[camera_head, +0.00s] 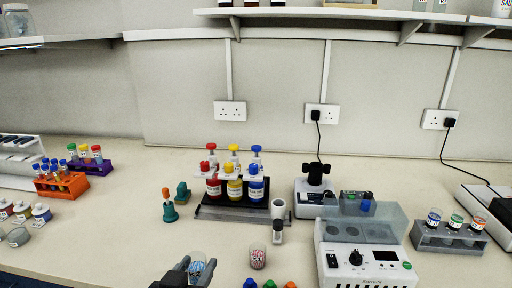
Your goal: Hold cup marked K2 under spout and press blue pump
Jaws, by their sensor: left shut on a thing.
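My left gripper (184,275) is at the bottom edge, its dark fingers shut on a small clear cup (199,262) with blue inside or on it. I cannot read a mark on this cup. A second clear cup (258,259) with reddish markings stands on the bench to the right, apart from the gripper. Pump bottles stand on a dark rack (228,214) farther back: a red bottle (213,188), a yellow bottle (234,189) and a blue bottle (256,190) in front. Red, yellow and blue heads show above and behind them. The held cup is well short of the spouts. My right gripper is out of view.
A white machine with a clear lid (365,258) is at right. Teal items (170,212) stand left of the rack. Coloured caps (270,284) show at the bottom. Bench between cup and rack is mostly clear.

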